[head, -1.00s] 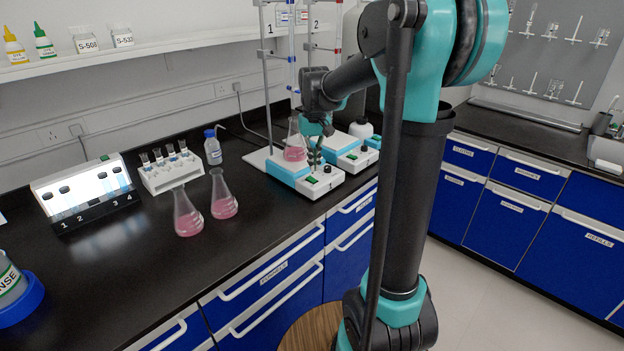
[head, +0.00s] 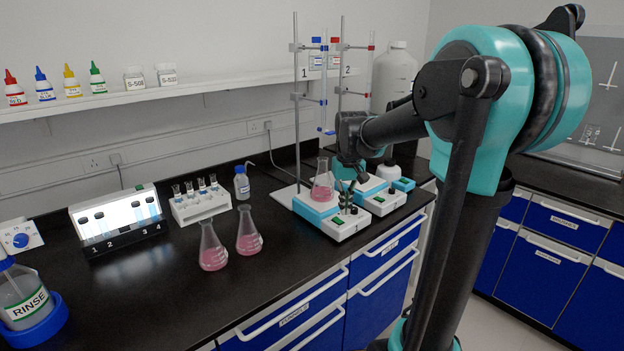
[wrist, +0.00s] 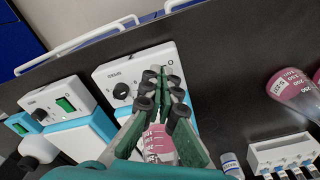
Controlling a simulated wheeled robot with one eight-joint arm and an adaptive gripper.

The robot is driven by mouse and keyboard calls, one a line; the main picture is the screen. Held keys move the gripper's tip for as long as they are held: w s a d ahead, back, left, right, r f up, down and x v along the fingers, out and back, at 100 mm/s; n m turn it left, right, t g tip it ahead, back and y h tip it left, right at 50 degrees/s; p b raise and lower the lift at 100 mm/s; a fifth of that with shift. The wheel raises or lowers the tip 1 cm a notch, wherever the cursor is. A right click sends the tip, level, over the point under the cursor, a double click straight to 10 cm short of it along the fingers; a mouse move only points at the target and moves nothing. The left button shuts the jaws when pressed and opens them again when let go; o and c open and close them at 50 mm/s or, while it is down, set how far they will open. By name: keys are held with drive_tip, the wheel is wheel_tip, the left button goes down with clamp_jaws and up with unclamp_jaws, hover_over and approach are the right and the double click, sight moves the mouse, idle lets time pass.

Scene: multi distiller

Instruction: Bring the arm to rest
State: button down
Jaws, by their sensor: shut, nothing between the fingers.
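My gripper (head: 347,193) is above the front part of the left white and turquoise stirrer (head: 345,226), to the right of the flask with pink liquid (head: 322,190) that stands on its plate. In the wrist view, the green fingers (wrist: 165,80) are shut with nothing between them, in front of the stirrer's white control panel (wrist: 130,68). Part of the pink flask (wrist: 158,142) shows beyond the fingers, partly hidden by them. My arm reaches in from the right of the head view.
Two flasks with pink liquid (head: 213,250) (head: 249,232) stand on the black bench. A vial rack (head: 200,205), a lit panel (head: 118,222) and a rinse bottle (head: 28,300) are further left. A second stirrer (head: 382,199) and upright stands (head: 297,110) are close to the gripper.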

drive_tip(key=s+d+f+t, duration=0.1)
drive_tip(key=s+f, duration=0.6)
drive_tip(key=s, duration=0.2)
drive_tip(key=s+d+f+m+t, duration=0.1)
drive_tip(key=s+d+f+t, duration=0.1)
drive_tip(key=s+f, duration=0.6)
drive_tip(key=shift+s+t, duration=0.3)
drive_tip(key=shift+s, duration=0.95)
drive_tip(key=c, duration=2.3)
unclamp_jaws()
drive_tip(key=shift+d, duration=0.1)
